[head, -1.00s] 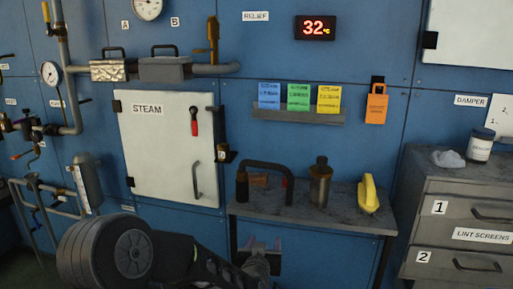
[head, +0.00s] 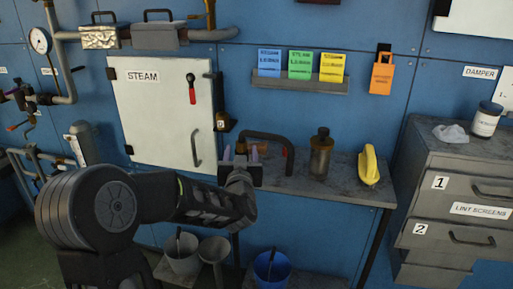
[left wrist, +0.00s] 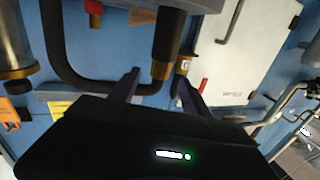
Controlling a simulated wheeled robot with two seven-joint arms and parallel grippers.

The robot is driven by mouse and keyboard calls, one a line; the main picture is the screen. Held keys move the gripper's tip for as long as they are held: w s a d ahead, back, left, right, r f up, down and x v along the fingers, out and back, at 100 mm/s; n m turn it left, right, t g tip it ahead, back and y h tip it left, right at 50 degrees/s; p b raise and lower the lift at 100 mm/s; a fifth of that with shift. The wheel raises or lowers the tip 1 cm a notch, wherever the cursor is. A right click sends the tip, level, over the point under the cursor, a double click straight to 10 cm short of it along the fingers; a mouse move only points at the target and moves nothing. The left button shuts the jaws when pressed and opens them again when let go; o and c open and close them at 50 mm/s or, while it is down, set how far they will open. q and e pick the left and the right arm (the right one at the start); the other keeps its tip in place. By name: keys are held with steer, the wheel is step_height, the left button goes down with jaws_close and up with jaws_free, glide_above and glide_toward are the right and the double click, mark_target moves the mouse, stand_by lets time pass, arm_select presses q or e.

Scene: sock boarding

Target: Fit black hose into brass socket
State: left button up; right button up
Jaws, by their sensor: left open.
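The black hose (head: 270,137) arches over the grey shelf. Its left end has a brass collar (head: 241,147) and a thick black sleeve, best seen in the left wrist view (left wrist: 169,32). A small brass and black fitting (head: 222,122) sits on the wall just left of the hose; it appears to be the socket and is apart from the hose. It also shows in the left wrist view (left wrist: 183,66). My left gripper (head: 241,154) is open, its fingers on either side of the hose's collared end, with no clear grip. My right gripper is out of view.
On the shelf (head: 327,186) stand a dark bottle (head: 320,154) and a yellow object (head: 369,165). The white steam door (head: 160,110) is at left. A grey drawer cabinet (head: 455,190) stands at right. Buckets (head: 271,268) stand below the shelf.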

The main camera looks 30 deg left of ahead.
mark_target(242, 145)
arm_select(q)
steer(key=x, duration=0.5)
steer(key=shift+p, duration=0.35)
steer(key=shift+r, duration=0.1)
steer(key=shift+c, duration=0.3)
jaws_close()
stand_by(0.4)
